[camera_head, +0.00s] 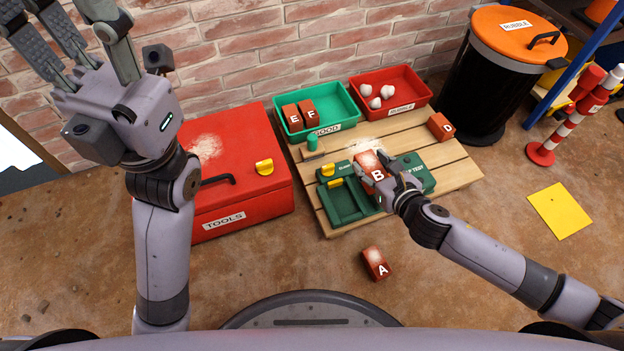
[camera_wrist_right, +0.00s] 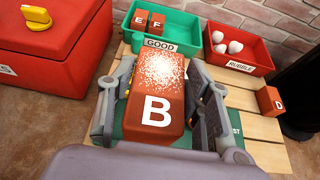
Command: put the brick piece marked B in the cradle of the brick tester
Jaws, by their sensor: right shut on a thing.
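The brick piece marked B (camera_head: 377,173) is red-brown with a pale dusty patch on top. My right gripper (camera_head: 380,172) is shut on it, with one finger on each side, as the right wrist view shows brick B (camera_wrist_right: 158,90) between the fingers. The brick tester (camera_head: 346,203) is green with yellow knobs and sits on the wooden pallet. Brick B is over or at its right part; the fingers and brick hide the cradle, and I cannot tell whether the brick touches it. My left gripper (camera_head: 95,65) is raised at the upper left, its fingers spread and empty.
A green GOOD tray (camera_head: 338,128) holds bricks E and F. A red RUBBLE tray (camera_head: 418,103) holds pale lumps. Brick D (camera_head: 440,126) lies on the pallet (camera_head: 465,175); brick A (camera_head: 376,263) lies on the floor. A red toolbox (camera_head: 270,200) stands left, a black bin (camera_head: 490,85) right.

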